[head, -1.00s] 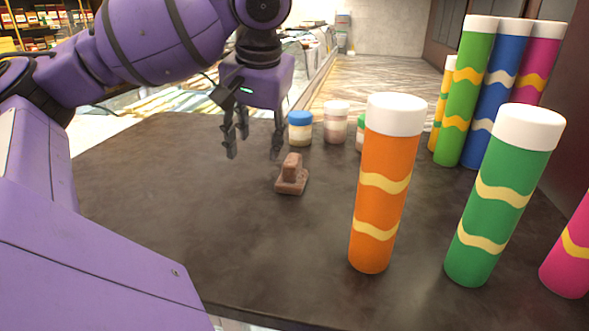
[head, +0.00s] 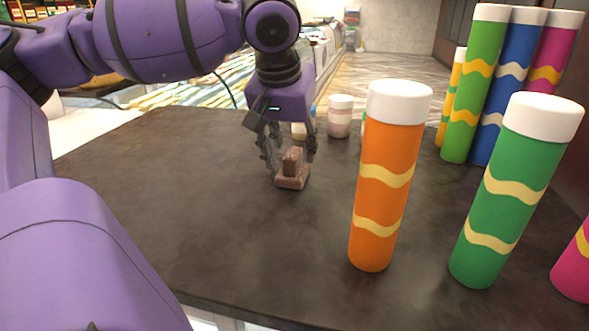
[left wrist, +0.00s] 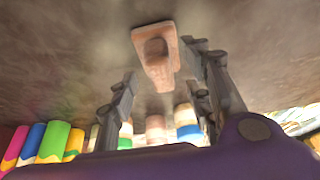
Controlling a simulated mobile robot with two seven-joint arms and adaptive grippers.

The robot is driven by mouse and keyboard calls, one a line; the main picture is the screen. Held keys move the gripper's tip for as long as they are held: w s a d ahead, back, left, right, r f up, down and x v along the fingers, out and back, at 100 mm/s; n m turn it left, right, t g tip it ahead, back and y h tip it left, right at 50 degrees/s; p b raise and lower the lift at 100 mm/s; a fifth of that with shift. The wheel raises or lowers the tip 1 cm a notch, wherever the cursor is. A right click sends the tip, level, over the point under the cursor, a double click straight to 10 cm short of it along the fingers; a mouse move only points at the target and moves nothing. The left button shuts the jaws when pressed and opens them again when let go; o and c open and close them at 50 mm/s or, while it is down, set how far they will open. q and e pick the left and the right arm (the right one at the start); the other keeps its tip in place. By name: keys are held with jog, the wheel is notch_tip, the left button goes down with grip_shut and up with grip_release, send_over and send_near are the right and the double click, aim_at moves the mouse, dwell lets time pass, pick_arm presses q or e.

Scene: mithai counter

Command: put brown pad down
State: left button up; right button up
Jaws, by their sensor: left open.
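The brown pad (head: 291,179), a flat block with a raised grip on top, rests on the dark counter (head: 200,240). In the left wrist view the pad (left wrist: 153,50) shows ahead of the fingers, roughly between their lines. My left gripper (head: 289,162) is open, its fingers pointing down at either side of the pad's raised grip. I cannot tell whether a finger touches it. My right gripper is not in view.
An orange tube (head: 384,190) and a green tube (head: 508,200) stand right of the pad. Several tall tubes stand behind them. A white-lidded jar (head: 340,117) stands behind the pad. The counter's left side is clear.

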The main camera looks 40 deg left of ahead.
pick_arm(q)
jog(key=shift+x, duration=1.05)
grip_shut()
jog(key=shift+r, duration=0.15)
jog(key=shift+r, duration=0.25)
notch_tip(320, 180, up, 2)
jog(key=shift+r, duration=0.1)
jog(key=s+d+r, duration=0.9)
jog(key=s+r, duration=0.1)
jog(key=shift+s+p, duration=0.4)
jog(key=shift+p, duration=0.05)
